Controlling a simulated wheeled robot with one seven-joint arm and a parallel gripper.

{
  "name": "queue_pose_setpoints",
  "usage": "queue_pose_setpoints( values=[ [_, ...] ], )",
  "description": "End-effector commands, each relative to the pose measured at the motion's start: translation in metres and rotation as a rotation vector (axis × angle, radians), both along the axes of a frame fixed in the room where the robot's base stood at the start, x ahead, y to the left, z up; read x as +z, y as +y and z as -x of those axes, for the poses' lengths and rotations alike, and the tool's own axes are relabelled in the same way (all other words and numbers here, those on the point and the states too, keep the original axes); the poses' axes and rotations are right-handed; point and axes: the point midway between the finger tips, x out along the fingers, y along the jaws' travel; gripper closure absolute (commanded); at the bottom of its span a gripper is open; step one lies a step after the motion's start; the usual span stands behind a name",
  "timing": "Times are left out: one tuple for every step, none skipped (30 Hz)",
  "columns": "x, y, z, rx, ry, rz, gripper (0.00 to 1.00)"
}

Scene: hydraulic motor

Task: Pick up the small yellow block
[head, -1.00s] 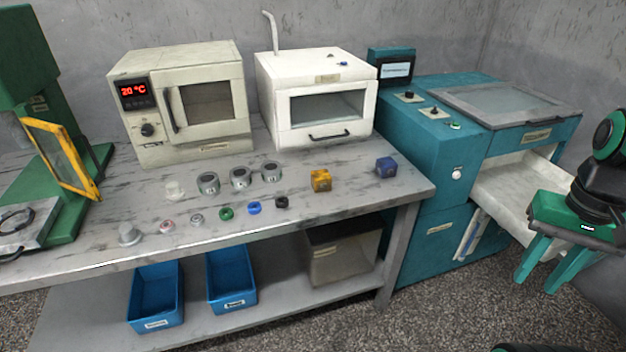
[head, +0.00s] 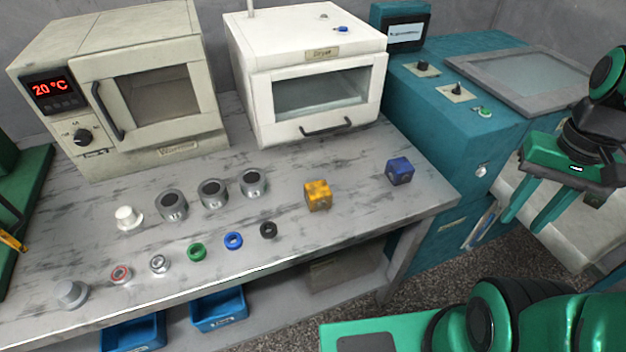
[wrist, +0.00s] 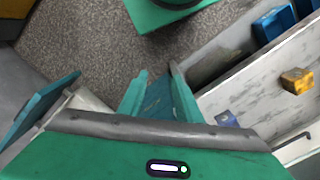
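The small yellow block (head: 318,196) sits on the grey worktable, right of the row of metal cylinders. It also shows in the wrist view (wrist: 297,80), at the right, on the table. My gripper (head: 522,218) is at the right of the head view, in front of the teal machine and well to the right of the block. Its two green fingers point down and stand apart with nothing visible between them. The fingers (wrist: 155,90) also show apart in the wrist view.
A dark blue block (head: 400,171) stands right of the yellow one. Three metal cylinders (head: 213,193) and several small rings (head: 233,240) lie to the left. A white dryer (head: 318,105) stands behind. The teal machine (head: 455,125) is beside the table. Table around the yellow block is clear.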

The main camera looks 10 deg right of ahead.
Motion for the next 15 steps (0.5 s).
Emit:
queue_pose_setpoints(
  values=[
    [0.0000,0.0000,0.0001,0.000,0.000,0.000,0.69],
    [0.0000,0.0000,0.0002,0.000,0.000,0.000,0.69],
    [0.0000,0.0000,0.0002,0.000,0.000,0.000,0.69],
    [0.0000,0.0000,0.0002,0.000,0.000,0.000,0.69],
    [0.0000,0.0000,0.0002,0.000,0.000,0.000,0.69],
    [0.0000,0.0000,0.0002,0.000,0.000,0.000,0.69],
    [0.0000,0.0000,0.0002,0.000,0.000,0.000,0.69],
    [0.0000,0.0000,0.0002,0.000,0.000,0.000,0.69],
    [0.0000,0.0000,0.0002,-0.001,0.000,0.000,0.69],
    [0.0000,0.0000,0.0002,0.000,0.000,0.000,0.66],
    [0.0000,0.0001,0.0001,0.000,0.000,0.000,0.59],
    [0.0023,0.0003,0.0056,0.000,-0.006,-0.001,0.50],
    [0.0041,0.0010,0.0094,-0.001,-0.012,-0.002,0.42],
    [0.0041,0.0016,0.0087,-0.003,-0.012,-0.003,0.35],
    [0.0030,0.0030,0.0050,-0.008,-0.010,-0.007,0.35]
  ],
)
